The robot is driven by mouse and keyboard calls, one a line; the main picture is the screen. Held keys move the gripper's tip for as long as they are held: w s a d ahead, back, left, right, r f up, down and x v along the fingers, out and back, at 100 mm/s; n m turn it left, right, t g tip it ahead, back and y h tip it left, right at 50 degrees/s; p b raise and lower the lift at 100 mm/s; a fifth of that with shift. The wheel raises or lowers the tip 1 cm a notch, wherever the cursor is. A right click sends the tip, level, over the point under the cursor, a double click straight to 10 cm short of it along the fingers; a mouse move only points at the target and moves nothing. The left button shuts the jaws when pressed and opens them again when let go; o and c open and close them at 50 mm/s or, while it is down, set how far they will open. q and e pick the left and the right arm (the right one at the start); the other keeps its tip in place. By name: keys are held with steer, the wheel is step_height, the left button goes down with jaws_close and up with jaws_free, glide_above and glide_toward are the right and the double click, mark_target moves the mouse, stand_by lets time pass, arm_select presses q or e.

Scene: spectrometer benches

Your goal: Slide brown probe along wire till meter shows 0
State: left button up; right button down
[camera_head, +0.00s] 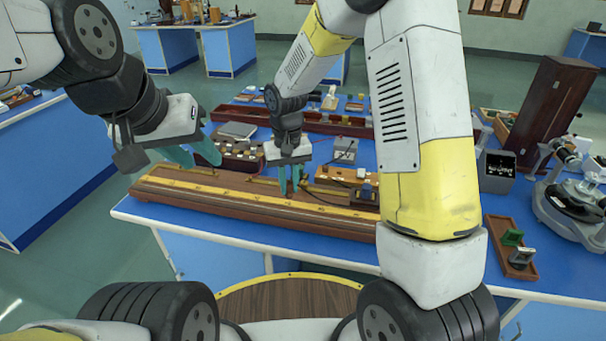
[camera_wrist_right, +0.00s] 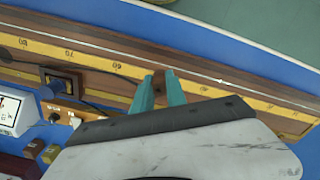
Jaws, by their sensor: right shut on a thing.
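My right gripper (camera_head: 291,188) points down at the long wooden wire board (camera_head: 215,191), near its middle. In the right wrist view its teal fingers (camera_wrist_right: 159,92) are shut on the small brown probe (camera_wrist_right: 158,83), which is mostly hidden between them. The fingertips are over the board, beside the thin pale wire (camera_wrist_right: 195,77); I cannot tell whether the probe touches it. A white-faced meter (camera_wrist_right: 14,108) is at the left edge of that view, partly cut off, its needle too small to read. My left gripper (camera_head: 195,155) is open and empty above the board's left part.
Yellow numbered scale strips (camera_wrist_right: 110,65) run along the board. A dark cable (camera_wrist_right: 100,73) crosses it. A resistance box (camera_head: 237,158) and a grey box (camera_head: 345,150) stand behind. A balance-like instrument (camera_head: 575,190) and a small wooden tray (camera_head: 510,245) are at the right.

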steer(key=shift+w+a+f, duration=0.1)
steer(key=shift+a+f, duration=0.1)
steer(key=shift+f, duration=0.8)
steer(key=shift+a+f, duration=0.2)
steer(key=shift+f, duration=0.75)
steer(key=shift+w+a+f, duration=0.1)
steer(key=shift+a+f, duration=0.1)
steer(key=shift+f, duration=0.8)
steer(key=shift+s+f, duration=0.25)
stand_by(1.5)
steer(key=c, duration=1.3)
jaws_free()
steer(key=shift+w, duration=0.1)
steer(key=shift+r, duration=0.15)
